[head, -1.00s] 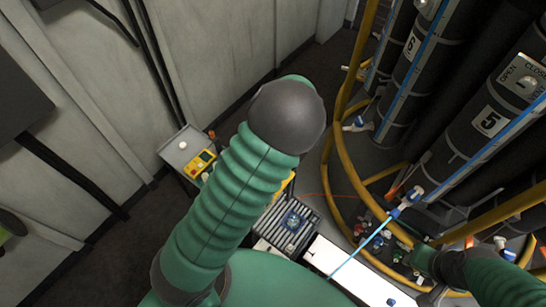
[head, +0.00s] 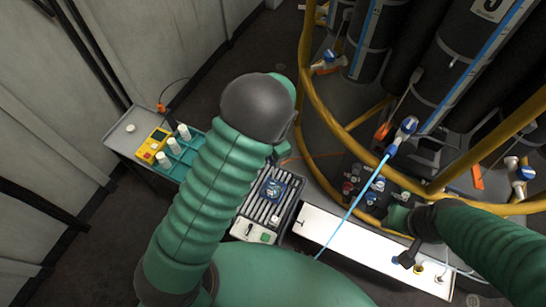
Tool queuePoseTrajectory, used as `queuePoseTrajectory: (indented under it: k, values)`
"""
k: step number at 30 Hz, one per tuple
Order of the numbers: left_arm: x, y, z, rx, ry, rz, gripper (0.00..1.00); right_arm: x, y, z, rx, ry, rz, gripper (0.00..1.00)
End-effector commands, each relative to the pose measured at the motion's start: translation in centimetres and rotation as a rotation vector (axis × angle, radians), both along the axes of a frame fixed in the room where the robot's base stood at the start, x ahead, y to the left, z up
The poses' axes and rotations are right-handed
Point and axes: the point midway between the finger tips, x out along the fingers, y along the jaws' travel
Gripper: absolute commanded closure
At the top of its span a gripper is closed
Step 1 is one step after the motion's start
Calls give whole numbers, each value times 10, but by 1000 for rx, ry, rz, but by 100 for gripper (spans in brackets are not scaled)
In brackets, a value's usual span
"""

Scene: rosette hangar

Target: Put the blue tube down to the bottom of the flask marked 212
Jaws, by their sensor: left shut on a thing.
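The light blue tube (head: 352,205) runs straight from a blue and white valve (head: 405,130) on the bottle rosette down to my green body, which hides its lower end. A teal rack (head: 187,158) at the left holds several pale bottles or flasks (head: 174,147); no number 212 is readable. My left arm fills the middle, and its elbow hides most of the hand. Only a small part of my left gripper (head: 283,152) shows behind it, shut, and what it holds is hidden. My right arm reaches in from the right; its gripper's jaws cannot be made out.
A grey bench (head: 122,140) carries a yellow meter (head: 157,143) beside the rack. A yellow ring frame (head: 316,95) curves around the dark cylinders. Open floor lies behind the bench, beside the wall.

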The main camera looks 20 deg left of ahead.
Motion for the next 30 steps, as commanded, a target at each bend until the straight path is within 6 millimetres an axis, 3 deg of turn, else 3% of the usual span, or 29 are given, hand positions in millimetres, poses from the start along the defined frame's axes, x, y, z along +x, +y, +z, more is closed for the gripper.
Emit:
queuePoseTrajectory:
  k: [4, 9, 30]
  values:
    - [0, 0, -19, -1, -1, 1, 100, 0, 0, -21, 0, 0, 0, 64]
    - [0, 0, -12, 0, 0, 1, 100, 0, 0, -14, 0, 0, 0, 64]
    - [-2, 1, -18, 0, 0, 0, 100, 0, 0, -12, 0, 0, 0, 64]
